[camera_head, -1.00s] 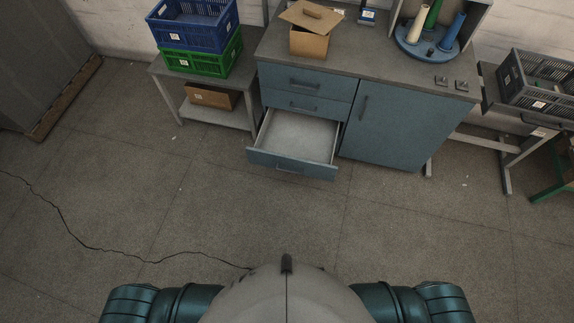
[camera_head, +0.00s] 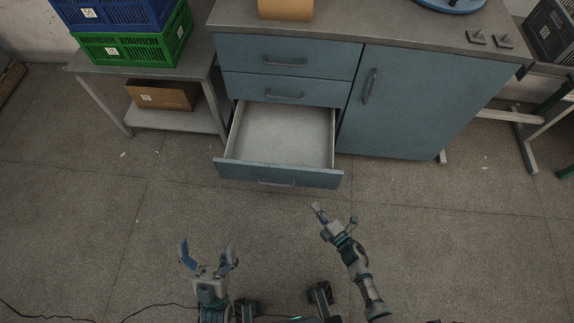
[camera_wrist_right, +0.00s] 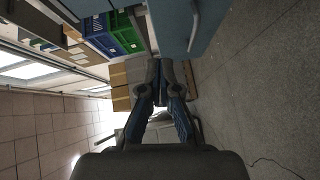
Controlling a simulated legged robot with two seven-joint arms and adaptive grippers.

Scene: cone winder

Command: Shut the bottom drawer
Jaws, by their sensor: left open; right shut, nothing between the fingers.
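The bottom drawer (camera_head: 278,175) of the blue cabinet is pulled out, and its pale inside looks empty. Its front has a bar handle (camera_head: 277,183). My left gripper (camera_head: 207,250) is open and empty, in front of and below the drawer's left end, apart from it. My right gripper (camera_head: 318,212) is shut and empty, a little in front of the drawer front's right end, not seen touching it. In the right wrist view the shut fingers (camera_wrist_right: 166,68) point ahead, with a blue panel and a bar handle close above them.
The two upper drawers (camera_head: 285,76) and the cabinet door (camera_head: 415,105) are shut. A side table (camera_head: 175,120) with a green crate (camera_head: 135,48), a blue crate (camera_head: 115,12) and a cardboard box (camera_head: 163,94) stands left. The floor before the drawer is clear.

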